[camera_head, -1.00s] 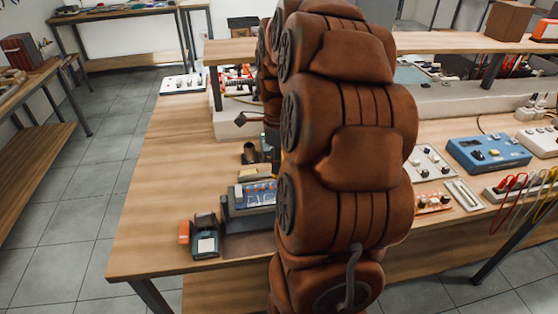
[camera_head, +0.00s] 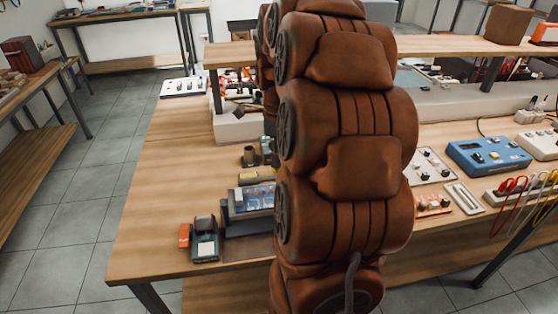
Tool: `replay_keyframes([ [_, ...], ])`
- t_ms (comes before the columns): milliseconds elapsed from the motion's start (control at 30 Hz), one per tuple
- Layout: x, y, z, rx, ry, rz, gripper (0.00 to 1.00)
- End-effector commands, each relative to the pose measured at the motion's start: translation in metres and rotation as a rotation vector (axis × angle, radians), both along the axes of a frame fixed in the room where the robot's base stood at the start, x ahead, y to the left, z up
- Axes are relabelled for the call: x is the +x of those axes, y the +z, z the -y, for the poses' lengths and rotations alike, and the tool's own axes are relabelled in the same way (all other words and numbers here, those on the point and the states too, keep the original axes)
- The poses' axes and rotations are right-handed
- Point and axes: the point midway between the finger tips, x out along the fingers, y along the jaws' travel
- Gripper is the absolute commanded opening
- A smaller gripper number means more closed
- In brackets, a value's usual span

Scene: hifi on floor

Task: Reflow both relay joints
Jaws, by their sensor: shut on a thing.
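A blue circuit board (camera_head: 257,196) with small parts on it sits in a dark holder (camera_head: 232,228) near the table's front left. Its right side is hidden behind my arm, and I cannot make out the relay joints. My brown segmented arm fills the middle of the view and hides my gripper. A dark rod-like thing (camera_head: 234,109) shows at the arm's left, over a pale block (camera_head: 237,128); I cannot tell what it is or what holds it.
A dark device with a pale label (camera_head: 205,243) and an orange piece (camera_head: 184,236) stand left of the holder. A small dark cup (camera_head: 249,155) stands behind the board. A blue box (camera_head: 489,155) and white boards lie at right. The table's left side is clear.

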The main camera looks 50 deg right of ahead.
Motion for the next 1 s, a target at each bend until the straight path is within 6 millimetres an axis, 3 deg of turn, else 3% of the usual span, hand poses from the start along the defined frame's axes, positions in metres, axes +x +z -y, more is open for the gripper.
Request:
replay_keyframes([
  [167,0.0,0.012,0.0,0.0,0.001,0.001,0.0],
  [500,0.0,0.012,0.0,0.0,0.001,0.001,0.0],
  [1000,-0.009,-0.015,0.012,0.003,-0.001,-0.003,0.0],
])
